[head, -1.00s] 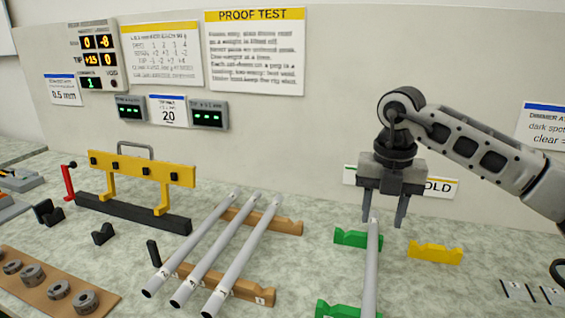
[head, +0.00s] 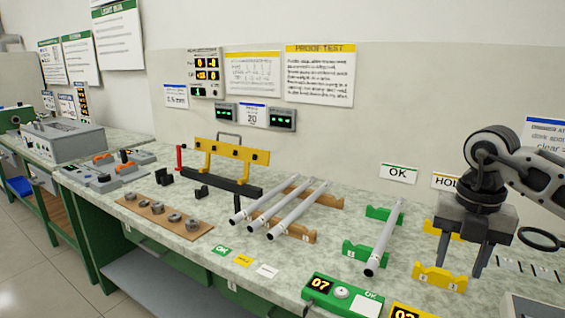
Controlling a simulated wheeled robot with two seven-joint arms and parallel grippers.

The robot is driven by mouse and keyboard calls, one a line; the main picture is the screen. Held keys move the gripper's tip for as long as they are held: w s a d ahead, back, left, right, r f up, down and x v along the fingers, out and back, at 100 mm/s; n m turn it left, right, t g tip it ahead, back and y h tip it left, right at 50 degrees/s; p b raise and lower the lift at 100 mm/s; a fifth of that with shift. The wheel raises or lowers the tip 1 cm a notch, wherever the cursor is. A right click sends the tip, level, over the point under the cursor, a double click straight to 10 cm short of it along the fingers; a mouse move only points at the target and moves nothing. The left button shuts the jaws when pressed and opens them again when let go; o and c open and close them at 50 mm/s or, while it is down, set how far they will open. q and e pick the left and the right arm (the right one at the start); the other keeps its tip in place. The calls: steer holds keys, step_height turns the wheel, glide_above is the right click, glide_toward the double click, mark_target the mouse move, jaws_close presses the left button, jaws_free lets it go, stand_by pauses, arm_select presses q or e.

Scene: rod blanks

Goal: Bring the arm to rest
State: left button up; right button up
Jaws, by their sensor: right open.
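My right gripper (head: 459,267) points down at the right of the head view. Its two fingers are apart with nothing between them. It shows in front of the yellow rod holders (head: 440,277), partly hiding the rear one. A grey rod (head: 383,238) lies in the green holders (head: 361,251), to the left of the gripper and apart from it. Three more grey rods (head: 283,210) lie side by side on the wooden holders (head: 302,234). My left gripper is not in view.
A yellow frame on a black bar (head: 216,184) stands behind a brown board with several ring weights (head: 166,218). A green counter box (head: 340,294) sits at the front edge. A grey machine (head: 65,140) stands far left. A dark ring (head: 541,239) is right of the gripper.

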steer(key=s+a+f+n+g+y, duration=0.1)
steer(key=s+a+f+n+y, duration=0.2)
steer(key=a, duration=0.6)
steer(key=s+a+f+n+g+y, duration=0.15)
steer(key=a+f+y, duration=0.3)
steer(key=a, duration=0.45)
steer(key=s+a+r+m+t+y, duration=0.2)
steer(key=s+a+r+m+y, duration=0.1)
steer(key=a+y, duration=0.3)
steer(key=s+a+r+m+t+y, duration=0.2)
steer(key=a+r+y, duration=0.1)
steer(key=a+y, duration=0.4)
steer(key=w+d+f+m+t+h, duration=0.1)
steer(key=d+f+m+t+h, duration=0.45)
steer(key=m+t, duration=0.4)
steer(key=w+d+f+m+t+h, duration=0.1)
steer(key=d+f+m+t+h, duration=0.5)
steer(key=m, duration=0.7)
steer(key=s+d+f+m+g+h, duration=0.3)
steer(key=s+f+m+g+h, duration=0.1)
steer(key=s+f, duration=0.6)
step_height(320, 180, down, 2)
steer(key=shift+s+d+f+m+g+h+p, duration=0.2)
steer(key=shift+s+d+m+g+h+p, duration=0.15)
steer(key=shift+g+h, duration=0.55)
